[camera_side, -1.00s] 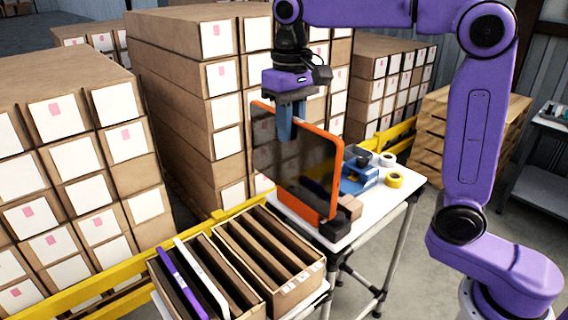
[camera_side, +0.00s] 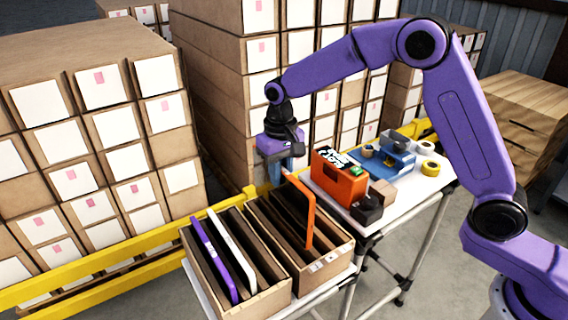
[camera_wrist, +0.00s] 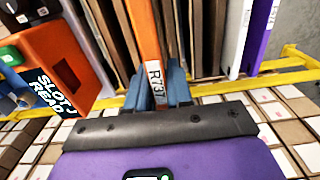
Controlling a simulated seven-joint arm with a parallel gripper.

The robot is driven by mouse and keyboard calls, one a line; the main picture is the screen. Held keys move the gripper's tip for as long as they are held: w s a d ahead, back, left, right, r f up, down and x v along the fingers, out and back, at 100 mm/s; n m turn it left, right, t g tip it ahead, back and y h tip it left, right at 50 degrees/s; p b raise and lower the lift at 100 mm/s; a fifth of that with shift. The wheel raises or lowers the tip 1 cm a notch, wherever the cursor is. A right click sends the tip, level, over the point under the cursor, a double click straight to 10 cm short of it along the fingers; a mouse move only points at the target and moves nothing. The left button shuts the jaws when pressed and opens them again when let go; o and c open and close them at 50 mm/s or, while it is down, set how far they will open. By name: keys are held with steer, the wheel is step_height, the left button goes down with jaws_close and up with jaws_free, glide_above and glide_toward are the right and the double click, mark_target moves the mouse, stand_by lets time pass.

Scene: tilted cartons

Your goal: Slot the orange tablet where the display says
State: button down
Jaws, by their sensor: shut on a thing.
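The orange tablet (camera_side: 307,228) stands on edge, slim side showing, at the right-hand carton (camera_side: 326,264). Its lower part overlaps the carton's dividers; I cannot tell how deep it sits. My gripper (camera_side: 285,166) is shut on its upper rear edge. In the wrist view my gripper (camera_wrist: 160,90) pinches the tablet (camera_wrist: 146,38) beside a white label, perhaps R737, with brown dividers on both sides. The display (camera_side: 336,178) is an orange box on the table behind the carton. In the wrist view the display (camera_wrist: 66,55) shows partly legible words, SLOT and READ.
The left-hand carton (camera_side: 265,301) holds a purple tablet (camera_side: 214,262) and a white tablet (camera_side: 233,248). A blue tray (camera_side: 388,163), yellow tape (camera_side: 430,168) and a dark block (camera_side: 367,208) lie near the display. A yellow rail (camera_side: 140,253) and stacked boxes stand behind.

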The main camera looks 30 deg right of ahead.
steer(key=shift+f, duration=6.9)
steer(key=shift+f, duration=0.3)
steer(key=c, duration=0.9)
jaws_free()
steer(key=shift+c, duration=0.2)
step_height(320, 180, up, 17)
steer(key=shift+r, duration=0.2)
step_height(320, 180, up, 6)
glide_above(281, 217)
steer(key=w, duration=0.1)
steer(key=shift+d+r, duration=0.15)
steer(key=shift+d, duration=0.25)
steer(key=shift+r, duration=0.35)
